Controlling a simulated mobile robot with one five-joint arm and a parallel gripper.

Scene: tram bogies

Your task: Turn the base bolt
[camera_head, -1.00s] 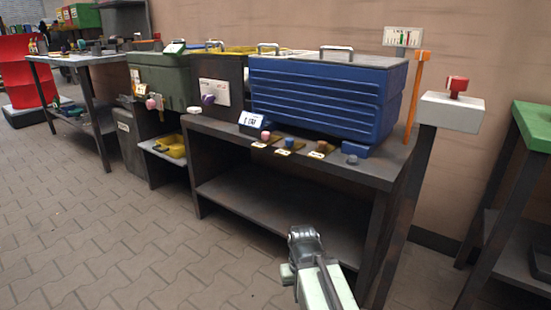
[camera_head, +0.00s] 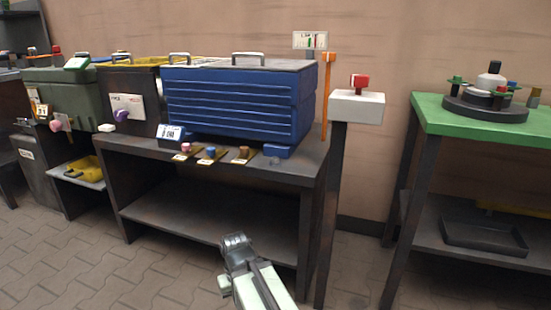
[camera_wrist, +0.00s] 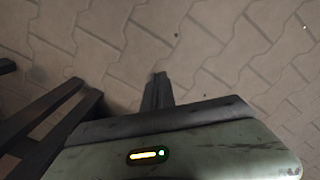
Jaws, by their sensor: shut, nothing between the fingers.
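No part in view can be told for sure as the base bolt. On the green-topped table (camera_head: 470,118) at the right, a round dark fixture (camera_head: 485,108) carries a white-and-black centre piece (camera_head: 491,80) with small green and red parts around it. My gripper (camera_head: 234,240) is low in front of the dark bench, over the floor and far from the fixture. In the wrist view my gripper (camera_wrist: 159,78) looks shut and empty, pointing at bare paving.
A blue ribbed case (camera_head: 240,102) stands on the dark bench (camera_head: 300,168), with several small knobs along its front edge. A post with a white box and red knob (camera_head: 357,106) stands between bench and green-topped table. Paved floor in front is clear.

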